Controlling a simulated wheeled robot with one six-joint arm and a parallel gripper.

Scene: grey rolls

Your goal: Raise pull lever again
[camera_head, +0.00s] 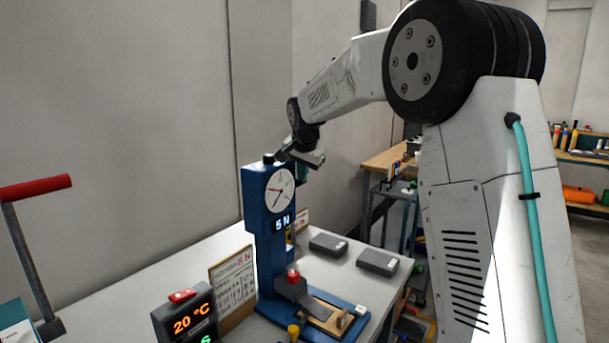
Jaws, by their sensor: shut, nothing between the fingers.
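A blue test stand (262,235) with a white dial (280,190) and a "5 N" display stands on the table. A dark arm with a red knob (293,276) sits low on its front. My gripper (312,160) is beside the top of the stand, above and right of the dial, far from the red grip. It looks shut and empty, small in view. I cannot tell whether it touches the stand.
A "20 °C" display box (187,318) with a red button and a printed sign (232,283) stand left of the blue stand. Two dark flat boxes (328,244) lie behind it. The white table (170,262) is clear towards the wall. Shelves fill the right background.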

